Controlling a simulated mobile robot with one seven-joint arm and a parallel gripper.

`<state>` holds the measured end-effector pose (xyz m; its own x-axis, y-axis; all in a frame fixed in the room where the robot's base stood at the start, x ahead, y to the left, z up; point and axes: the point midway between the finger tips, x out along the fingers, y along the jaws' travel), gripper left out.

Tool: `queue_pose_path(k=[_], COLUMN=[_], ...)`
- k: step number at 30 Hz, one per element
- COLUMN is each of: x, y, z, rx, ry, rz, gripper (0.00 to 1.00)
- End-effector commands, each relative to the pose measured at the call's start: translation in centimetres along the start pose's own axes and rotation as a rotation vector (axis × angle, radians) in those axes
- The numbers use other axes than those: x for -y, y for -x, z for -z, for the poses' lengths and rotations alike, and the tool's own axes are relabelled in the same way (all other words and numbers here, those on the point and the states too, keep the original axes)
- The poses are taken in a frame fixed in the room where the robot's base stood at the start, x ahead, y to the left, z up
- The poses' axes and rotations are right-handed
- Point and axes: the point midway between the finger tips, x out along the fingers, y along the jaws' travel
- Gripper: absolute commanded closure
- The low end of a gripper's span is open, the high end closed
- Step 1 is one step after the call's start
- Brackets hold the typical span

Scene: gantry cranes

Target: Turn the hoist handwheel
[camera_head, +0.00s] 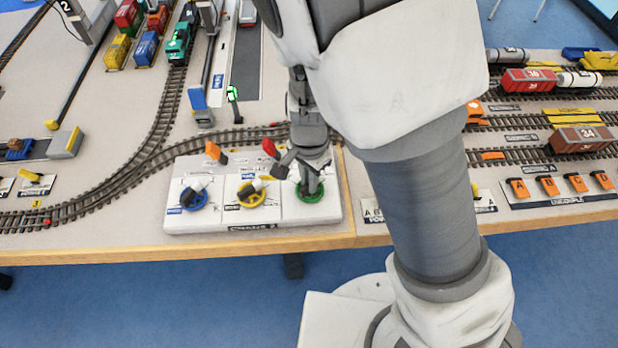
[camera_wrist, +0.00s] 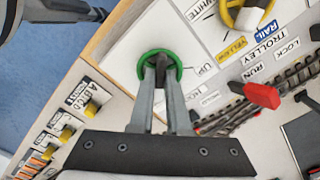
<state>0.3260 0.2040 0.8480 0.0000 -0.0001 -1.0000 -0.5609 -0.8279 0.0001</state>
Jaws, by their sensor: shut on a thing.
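A green handwheel (camera_head: 311,197) lies at the right end of a white control panel (camera_head: 282,221) near the table's front edge. In the wrist view the green handwheel (camera_wrist: 142,66) has a label reading "UP" beside it. My gripper (camera_head: 309,187) points down at this wheel and is shut on it. In the wrist view my gripper's fingers (camera_wrist: 161,66) reach inside the green ring, close together. They hide the wheel's hub and part of its rim. A yellow handwheel (camera_head: 251,194) and a blue handwheel (camera_head: 193,199) sit to its left on the same panel.
A red lever (camera_head: 270,148) and an orange lever (camera_head: 216,153) stand at the panel's back edge. Railway track (camera_head: 140,165) runs behind the panel. Orange uncouple switches (camera_head: 548,186) lie to the right. Model wagons stand farther back on both sides.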

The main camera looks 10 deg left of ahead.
Motion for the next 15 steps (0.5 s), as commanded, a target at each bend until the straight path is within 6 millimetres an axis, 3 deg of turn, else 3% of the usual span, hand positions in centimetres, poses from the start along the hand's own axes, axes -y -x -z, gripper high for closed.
queue_pose_path(k=[15], x=[-0.04], y=[0.07], z=[0.03], rx=[0.001], ry=[0.079], rz=[0.0], gripper=[1.0])
